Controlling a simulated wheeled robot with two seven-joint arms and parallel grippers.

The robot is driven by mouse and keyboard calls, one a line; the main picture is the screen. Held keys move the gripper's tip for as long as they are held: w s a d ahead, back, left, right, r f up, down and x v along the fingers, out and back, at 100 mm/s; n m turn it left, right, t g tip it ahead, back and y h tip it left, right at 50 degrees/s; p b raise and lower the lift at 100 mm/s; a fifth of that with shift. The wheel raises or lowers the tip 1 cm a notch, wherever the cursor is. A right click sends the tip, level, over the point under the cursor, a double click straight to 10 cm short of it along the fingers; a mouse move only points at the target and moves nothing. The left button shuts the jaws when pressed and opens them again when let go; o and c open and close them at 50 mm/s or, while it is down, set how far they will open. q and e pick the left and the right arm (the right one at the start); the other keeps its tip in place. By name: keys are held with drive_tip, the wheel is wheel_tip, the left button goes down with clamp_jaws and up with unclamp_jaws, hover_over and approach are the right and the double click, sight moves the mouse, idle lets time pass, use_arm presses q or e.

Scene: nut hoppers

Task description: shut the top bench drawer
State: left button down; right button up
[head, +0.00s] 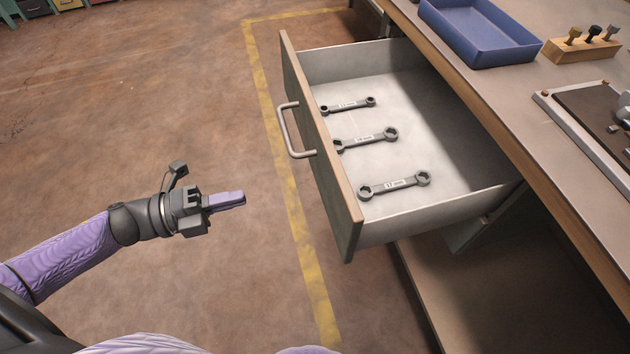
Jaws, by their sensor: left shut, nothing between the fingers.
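The top bench drawer (440,135) is pulled out from the bench, its front panel (335,190) facing left. A metal bar handle (286,132) is on that panel. Several ring wrenches lie inside, among them a near one (394,185), a middle one (366,140) and a far one (348,104). My left gripper (241,199) is shut and empty, to the left of the drawer front and nearer than the handle. It points right and is apart from the panel. My right gripper is not in view.
The bench top (520,95) carries a blue tray (480,35), a wooden block with bolts (580,48) and a dark plate fixture (595,120). A lower shelf (440,285) sits under the drawer. A yellow line (270,95) crosses the open floor at left. Bins stand far left.

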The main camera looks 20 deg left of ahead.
sight(322, 179)
use_arm(q)
drive_tip(key=b+x, duration=0.3)
drive_tip(key=x, duration=0.9)
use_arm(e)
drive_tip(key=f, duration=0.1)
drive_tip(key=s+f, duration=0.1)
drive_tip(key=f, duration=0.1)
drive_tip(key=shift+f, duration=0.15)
use_arm(q)
drive_tip(key=shift+w+d, duration=0.15)
